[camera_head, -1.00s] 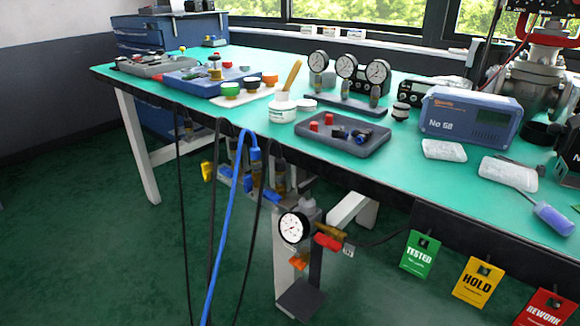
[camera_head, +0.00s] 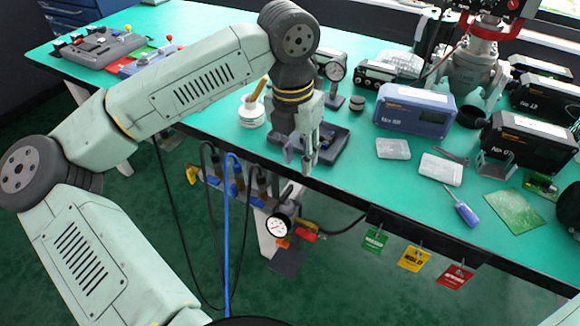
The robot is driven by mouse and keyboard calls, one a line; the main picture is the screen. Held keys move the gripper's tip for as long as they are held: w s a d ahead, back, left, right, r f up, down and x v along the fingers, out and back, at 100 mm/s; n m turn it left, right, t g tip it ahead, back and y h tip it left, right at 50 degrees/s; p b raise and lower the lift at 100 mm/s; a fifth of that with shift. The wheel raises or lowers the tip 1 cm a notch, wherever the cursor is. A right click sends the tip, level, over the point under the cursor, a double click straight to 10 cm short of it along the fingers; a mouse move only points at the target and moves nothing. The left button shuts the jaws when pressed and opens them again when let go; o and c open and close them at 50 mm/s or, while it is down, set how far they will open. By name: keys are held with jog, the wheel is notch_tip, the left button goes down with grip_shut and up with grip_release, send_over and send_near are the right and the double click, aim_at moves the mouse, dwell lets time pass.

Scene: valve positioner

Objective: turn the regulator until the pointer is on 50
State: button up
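The regulator assembly hangs below the front edge of the bench. Its round white-faced gauge (camera_head: 279,226) has a black rim. The gauge's pointer and numbers are too small to read. A red handle (camera_head: 305,237) and a small orange part (camera_head: 283,243) sit beside and under the gauge. My gripper (camera_head: 300,162) points down in front of the bench edge, above the gauge and apart from it. Its fingers look spread, with nothing between them. The gripper hides part of a dark tray on the bench.
The bench edge (camera_head: 340,202) lies close behind my gripper. Blue and black hoses (camera_head: 227,230) hang left of the gauge. Green, yellow and red tags (camera_head: 413,258) hang at right. The dark tray (camera_head: 335,146), a blue instrument box (camera_head: 414,110) and a screwdriver (camera_head: 462,207) are on the bench.

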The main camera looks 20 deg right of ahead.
aim_at(290, 188)
jog(key=shift+w+a+f+y, duration=0.5)
jog(key=shift+a+f, duration=0.15)
jog(key=shift+a, duration=0.1)
notch_tip(290, 188, down, 10)
jog(key=shift+r+p, duration=0.1)
jog(key=shift+p, duration=0.8)
jog(key=shift+c, duration=0.3)
grip_shut()
